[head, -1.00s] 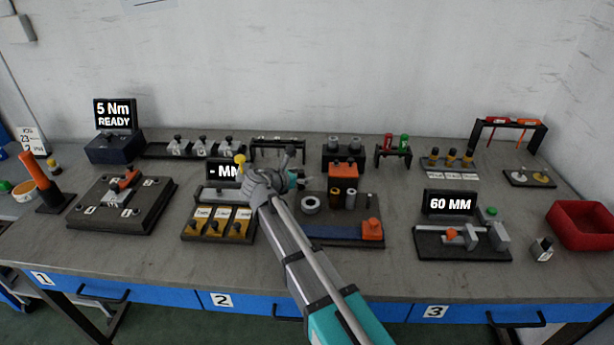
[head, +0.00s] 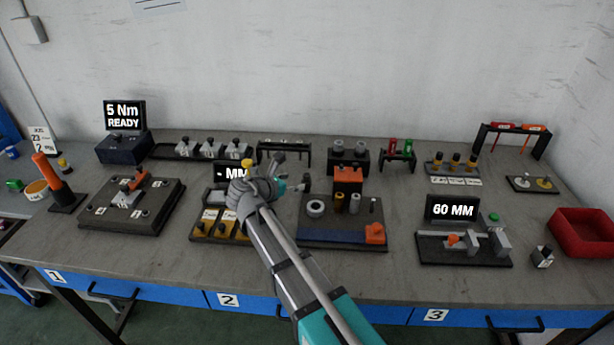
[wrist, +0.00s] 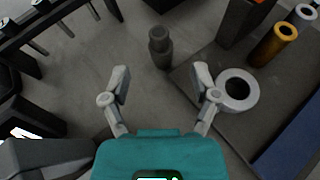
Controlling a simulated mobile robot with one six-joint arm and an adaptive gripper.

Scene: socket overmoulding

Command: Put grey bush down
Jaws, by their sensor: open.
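A dark grey stepped bush (wrist: 160,48) stands upright on the bare table in the wrist view, just beyond my fingertips and in line with the gap between them. My gripper (wrist: 160,82) is open, with nothing between its fingers. In the head view my gripper (head: 290,172) is over the middle of the table, left of the dark board (head: 325,228); the dark bush (head: 306,184) shows small beside it. A pale grey ring (wrist: 236,90) lies on the board, with a brass bush (wrist: 273,45) and a grey bush (wrist: 302,16) near it.
The orange-topped block (head: 348,174) stands at the board's back edge. A black rack (head: 284,147) is behind my gripper. The gauge stand with yellow blocks (head: 210,226) is partly hidden by my arm. Bare table lies between rack and board.

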